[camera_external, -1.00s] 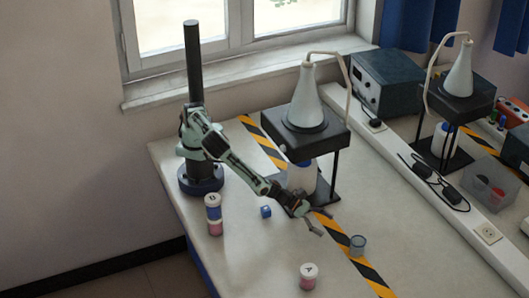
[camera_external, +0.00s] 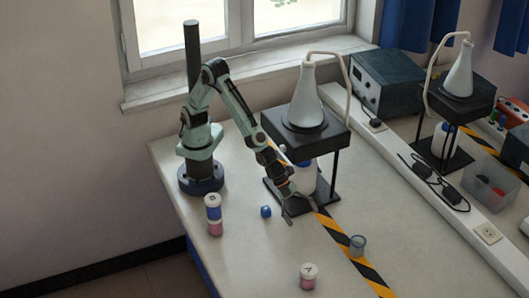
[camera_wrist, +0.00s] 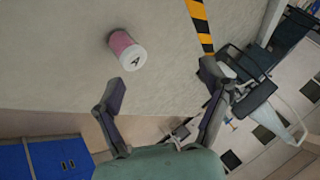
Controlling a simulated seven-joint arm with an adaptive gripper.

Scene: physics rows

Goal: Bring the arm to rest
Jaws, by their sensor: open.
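My gripper (camera_external: 300,213) is open and empty. It hangs above the white bench, just in front of the black flask stand, with the elbow raised high beside the window. In the wrist view its two fingers (camera_wrist: 163,88) are spread apart with nothing between them. A pink jar with a white lid marked A (camera_external: 308,279) stands alone near the front of the bench; it also shows in the wrist view (camera_wrist: 124,46), ahead of the fingers.
The flask stand (camera_external: 318,141) is close behind my gripper. The front middle of the bench is mostly clear.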

